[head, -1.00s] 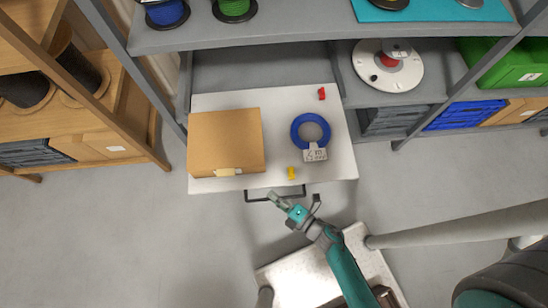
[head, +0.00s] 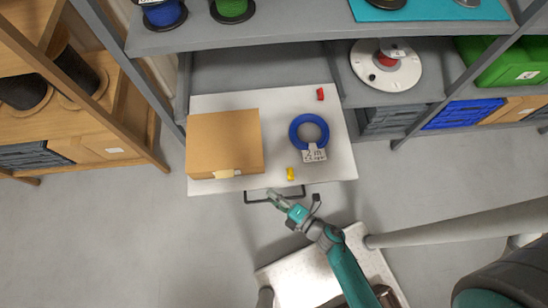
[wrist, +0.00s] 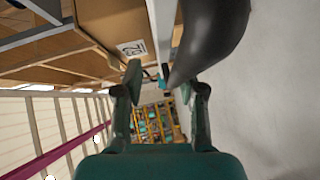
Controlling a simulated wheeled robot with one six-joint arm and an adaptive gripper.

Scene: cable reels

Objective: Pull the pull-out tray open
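The pull-out tray (head: 225,186) is a white board standing out from the grey shelf unit, with a dark bar handle (head: 258,198) on its front edge. My gripper (head: 272,196) is at this handle, just in front of the tray. In the wrist view, my gripper's two fingers (wrist: 160,88) are apart. The black handle (wrist: 212,38) looms close there and reaches down toward the gap near the right finger. I cannot tell whether it touches.
On the tray are a cardboard box (head: 225,142), a blue cable ring (head: 296,140) with a label, a red piece (head: 320,94) and a yellow piece (head: 290,174) near the front edge. A wooden rack (head: 140,130) stands at left. The floor (head: 120,240) at front left is clear.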

